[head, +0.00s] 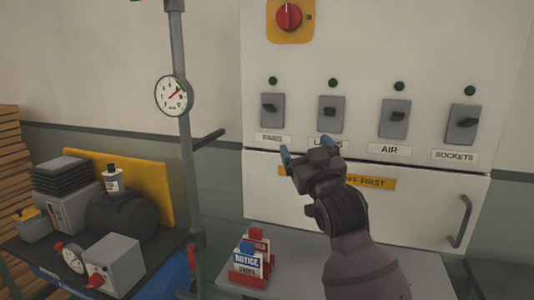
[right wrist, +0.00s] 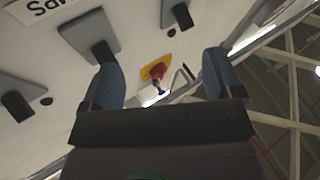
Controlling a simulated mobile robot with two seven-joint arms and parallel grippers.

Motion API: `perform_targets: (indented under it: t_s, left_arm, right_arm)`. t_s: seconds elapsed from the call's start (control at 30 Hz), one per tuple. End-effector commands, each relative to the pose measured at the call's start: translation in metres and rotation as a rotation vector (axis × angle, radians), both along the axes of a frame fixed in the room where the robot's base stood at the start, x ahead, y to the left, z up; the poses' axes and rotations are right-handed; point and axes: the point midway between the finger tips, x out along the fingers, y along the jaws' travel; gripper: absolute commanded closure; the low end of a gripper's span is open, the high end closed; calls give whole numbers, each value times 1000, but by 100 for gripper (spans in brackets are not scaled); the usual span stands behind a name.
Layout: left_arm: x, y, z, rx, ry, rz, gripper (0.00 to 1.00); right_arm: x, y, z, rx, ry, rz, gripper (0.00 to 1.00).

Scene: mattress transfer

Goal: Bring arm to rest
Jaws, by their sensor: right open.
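My right gripper (head: 306,152) is raised in front of the white switch panel (head: 375,45), just below the labels of the two left switches. Its blue fingertips are spread apart with nothing between them. In the right wrist view the gripper (right wrist: 162,75) is also open and empty, tilted up toward the panel and ceiling. My right forearm comes up from the lower right and hides part of the yellow label strip. My left gripper is out of view.
The panel carries several grey switches (head: 395,118) and a red rotary knob (head: 289,17). A door handle (head: 460,222) projects at the right. A pole with a gauge (head: 174,95) stands left. A cluttered bench (head: 150,284) fills the lower left.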

Motion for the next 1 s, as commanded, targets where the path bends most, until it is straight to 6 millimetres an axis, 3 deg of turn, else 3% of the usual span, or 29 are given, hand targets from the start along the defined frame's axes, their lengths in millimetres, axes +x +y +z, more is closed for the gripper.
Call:
perform_targets:
  t_s: [0.03,0.1,0.27,0.47,0.77,1.0]
  left_arm:
    - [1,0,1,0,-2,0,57]
    - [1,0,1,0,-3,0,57]
    - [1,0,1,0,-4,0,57]
    - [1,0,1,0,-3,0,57]
    - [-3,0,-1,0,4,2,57]
    - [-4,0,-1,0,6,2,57]
  right_arm:
    - [-2,-11,-27,7,30,-6,14]
    - [-7,-25,-59,17,65,-12,14]
    - [-25,-55,-133,37,154,-32,14]
    - [-63,-92,-224,47,288,-71,14]
    - [-150,-143,-355,34,544,-150,14]
    - [-244,-177,-442,7,755,-218,14]
